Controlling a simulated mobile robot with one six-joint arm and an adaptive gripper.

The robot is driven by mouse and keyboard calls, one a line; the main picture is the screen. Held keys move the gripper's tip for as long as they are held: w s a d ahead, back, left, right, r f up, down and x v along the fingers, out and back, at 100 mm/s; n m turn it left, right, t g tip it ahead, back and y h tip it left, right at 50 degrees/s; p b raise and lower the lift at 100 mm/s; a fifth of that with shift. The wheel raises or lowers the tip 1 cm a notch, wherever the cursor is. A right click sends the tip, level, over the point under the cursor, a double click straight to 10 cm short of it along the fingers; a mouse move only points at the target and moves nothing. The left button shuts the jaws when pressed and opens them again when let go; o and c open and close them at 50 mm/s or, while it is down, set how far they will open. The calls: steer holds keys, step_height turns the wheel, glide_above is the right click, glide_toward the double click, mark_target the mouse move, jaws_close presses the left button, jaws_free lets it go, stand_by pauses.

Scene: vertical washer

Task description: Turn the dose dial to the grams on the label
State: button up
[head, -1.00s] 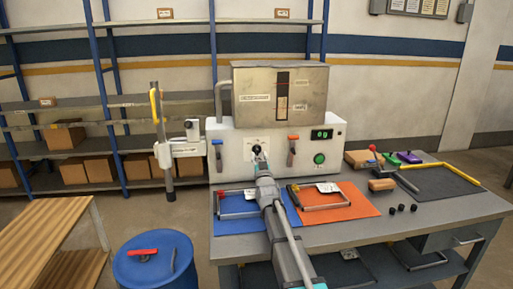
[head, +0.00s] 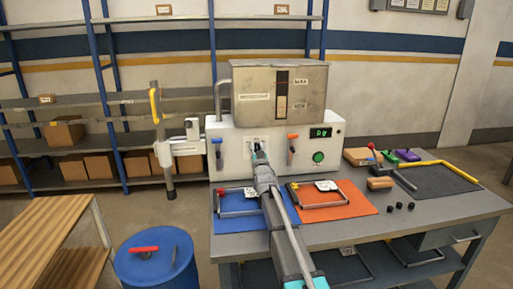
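The white machine (head: 235,150) stands on the grey workbench with a metal hopper (head: 258,97) on top. The dose dial on the machine's front is mostly hidden behind my gripper; part of its white scale plate (head: 251,141) shows. My gripper (head: 257,148) is at the dial's place, pointing at the panel; I cannot tell whether its fingers are closed on the dial. A small green display (head: 320,132) is to the right, its digits too small to read surely. A label (head: 255,97) is on the hopper front; its text is not legible.
Blue (head: 217,145) and orange (head: 292,142) levers flank the dial. A green button (head: 318,157) is below the display. Blue (head: 228,222) and orange (head: 345,207) mats with metal frames lie in front. A blue drum (head: 155,265) stands at the left.

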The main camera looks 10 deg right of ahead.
jaws_close()
steer(key=shift+n, duration=0.3)
steer(key=shift+a+f+n+g+y+p, duration=0.1)
steer(key=shift+a+n+g+y+p, duration=0.25)
steer(key=shift+n+y, duration=1.25)
steer(key=shift+f+n+g+y+p, duration=0.1)
steer(key=shift+n+g+y+p, duration=0.4)
steer(key=shift+n, duration=2.3)
steer(key=shift+a+f+n+g+y+p, duration=0.15)
steer(key=shift+n+g+y, duration=0.6)
steer(key=shift+n, duration=1.45)
steer(key=shift+o, duration=2.4)
jaws_free()
steer(key=shift+o, duration=0.2)
steer(key=shift+w, duration=0.1)
